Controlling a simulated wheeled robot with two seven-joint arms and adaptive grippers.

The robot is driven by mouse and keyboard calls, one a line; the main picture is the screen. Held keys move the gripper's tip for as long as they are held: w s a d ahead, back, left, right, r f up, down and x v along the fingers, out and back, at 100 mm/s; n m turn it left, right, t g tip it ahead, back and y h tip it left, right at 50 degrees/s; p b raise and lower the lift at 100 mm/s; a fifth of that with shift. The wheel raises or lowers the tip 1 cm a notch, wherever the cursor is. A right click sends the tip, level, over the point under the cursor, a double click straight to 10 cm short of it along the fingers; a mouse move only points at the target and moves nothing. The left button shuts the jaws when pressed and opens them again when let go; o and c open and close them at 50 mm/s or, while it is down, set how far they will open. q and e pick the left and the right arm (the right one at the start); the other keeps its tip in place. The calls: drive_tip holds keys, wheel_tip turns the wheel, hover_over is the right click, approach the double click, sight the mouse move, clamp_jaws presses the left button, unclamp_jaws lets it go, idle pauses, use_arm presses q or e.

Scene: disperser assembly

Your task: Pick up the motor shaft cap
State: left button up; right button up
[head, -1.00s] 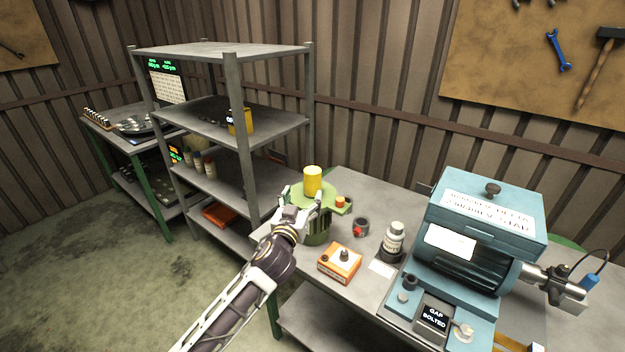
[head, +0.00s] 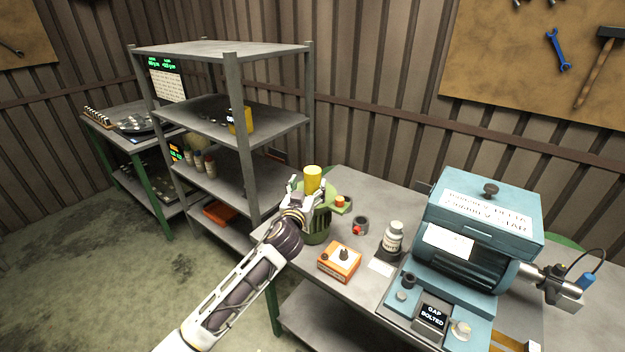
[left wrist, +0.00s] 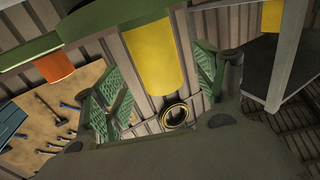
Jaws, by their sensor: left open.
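A yellow cylinder (head: 313,179), which fits the motor shaft cap, stands upright on a round green stand (head: 318,225) at the table's left end. My left gripper (head: 307,190) is open, with its fingers on either side of the cylinder. In the left wrist view the cylinder (left wrist: 158,55) shows between the two green-padded fingers of my left gripper (left wrist: 160,88), with a gap visible on each side. A dark, yellow-rimmed ring (left wrist: 174,115) shows just below it in that view. My right gripper is not in view.
A small orange piece (head: 340,201) sits on the stand's right side. A grey cup with red (head: 360,226), an orange box (head: 339,263), a white bottle (head: 393,237) and a blue machine (head: 480,230) stand to the right. A metal shelf (head: 220,49) rises behind on the left.

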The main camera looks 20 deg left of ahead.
sight(310, 183)
use_arm(q)
drive_tip(key=shift+w+f+p, duration=0.15)
drive_tip(key=shift+w+p, duration=0.55)
drive_tip(key=shift+w, duration=1.9)
drive_tip(key=c, duration=1.1)
